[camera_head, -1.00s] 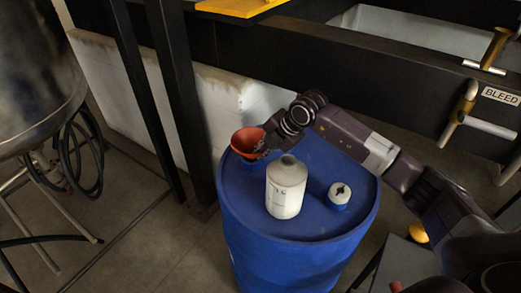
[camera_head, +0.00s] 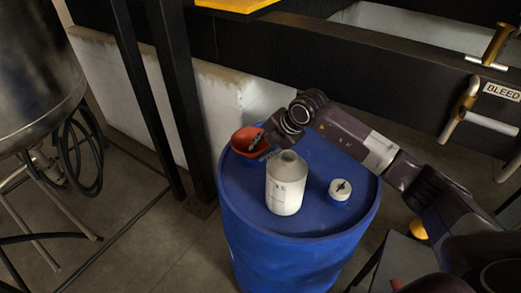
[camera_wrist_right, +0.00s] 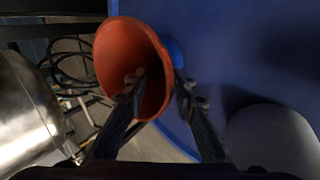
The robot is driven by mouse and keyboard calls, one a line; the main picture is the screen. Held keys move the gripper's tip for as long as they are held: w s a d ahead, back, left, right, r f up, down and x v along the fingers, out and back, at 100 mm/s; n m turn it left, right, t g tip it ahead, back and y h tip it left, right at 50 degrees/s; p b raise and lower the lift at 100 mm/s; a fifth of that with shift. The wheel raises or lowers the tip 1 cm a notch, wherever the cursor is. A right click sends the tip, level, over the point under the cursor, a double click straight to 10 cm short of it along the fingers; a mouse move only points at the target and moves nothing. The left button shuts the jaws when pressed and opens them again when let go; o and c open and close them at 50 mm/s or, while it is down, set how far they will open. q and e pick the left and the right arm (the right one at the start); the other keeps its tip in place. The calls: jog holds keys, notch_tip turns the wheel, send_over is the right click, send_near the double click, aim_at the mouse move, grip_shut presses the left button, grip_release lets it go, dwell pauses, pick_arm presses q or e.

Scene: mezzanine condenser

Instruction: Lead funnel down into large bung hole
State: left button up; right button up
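The orange-red funnel (camera_head: 243,141) is at the far left part of the blue drum's top (camera_head: 318,217), mouth up. In the right wrist view the funnel (camera_wrist_right: 108,52) shows its wide mouth, with a blue raised ring (camera_wrist_right: 175,52) partly behind it. The large bung hole itself is hidden, so I cannot tell how deep the spout sits. My right gripper (camera_head: 262,146) is at the funnel's right rim. In the wrist view its fingers (camera_wrist_right: 160,85) are spread apart, one inside the mouth and one outside the wall. My left gripper is not in view.
A white bottle (camera_head: 286,187) stands on the drum close to my right gripper. A black post (camera_head: 178,95) and a pale block wall (camera_head: 222,95) stand behind the drum. A steel tank (camera_head: 40,70) is left.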

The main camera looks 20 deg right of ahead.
jog(key=v, duration=1.2)
